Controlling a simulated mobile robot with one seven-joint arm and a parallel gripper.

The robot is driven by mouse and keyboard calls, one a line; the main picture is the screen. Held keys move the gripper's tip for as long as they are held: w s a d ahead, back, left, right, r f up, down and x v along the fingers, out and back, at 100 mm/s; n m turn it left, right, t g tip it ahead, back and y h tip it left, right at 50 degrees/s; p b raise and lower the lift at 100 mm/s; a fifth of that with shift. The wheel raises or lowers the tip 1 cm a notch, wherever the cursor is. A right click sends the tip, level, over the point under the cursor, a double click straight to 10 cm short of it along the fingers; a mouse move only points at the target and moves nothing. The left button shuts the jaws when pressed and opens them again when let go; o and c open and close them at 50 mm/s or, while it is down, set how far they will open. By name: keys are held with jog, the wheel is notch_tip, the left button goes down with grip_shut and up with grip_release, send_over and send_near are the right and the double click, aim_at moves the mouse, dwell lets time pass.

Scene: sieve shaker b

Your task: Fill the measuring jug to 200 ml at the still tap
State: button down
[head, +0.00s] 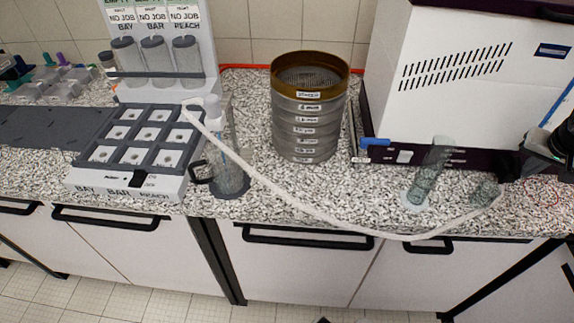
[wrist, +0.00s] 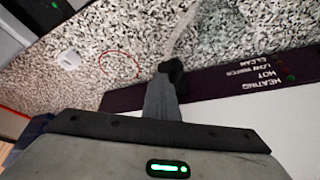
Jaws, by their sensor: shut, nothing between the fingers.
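A clear vessel with a dark handle (head: 229,182), which looks like the measuring jug, stands on the counter left of centre in the head view. A clear upright part and a white nozzle (head: 212,104) are above and behind it; I cannot read any water level. The large white machine with a purple base (head: 440,75), apparently the still, is at the right; its panel (wrist: 262,74) shows in the wrist view. My gripper (wrist: 172,68) is shut and empty above the counter by that panel. It also shows at the head view's right edge (head: 540,152), far from the jug.
A pale hose (head: 330,217) droops across the counter front. A tall glass cylinder (head: 430,172) and a small glass (head: 486,191) stand before the machine. A sieve stack (head: 308,115) and a compartment tray (head: 135,135) flank the jug. A red circle (head: 541,190) marks bare counter.

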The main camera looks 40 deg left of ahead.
jog(key=shift+a, duration=0.1)
notch_tip(320, 180, up, 5)
jog(key=p, duration=0.3)
jog(key=a+f+b, duration=0.1)
jog(key=a, duration=0.1)
jog(key=a+f+b, duration=0.3)
jog(key=a+f, duration=0.1)
jog(key=a, duration=0.1)
jog(key=shift+w, duration=0.35)
dwell(0.5)
jog(key=shift+d, duration=0.1)
jog(key=shift+s+d+b, duration=0.25)
jog(key=shift+d+b, duration=0.05)
jog(key=shift+d, duration=0.1)
jog(key=shift+d, duration=0.1)
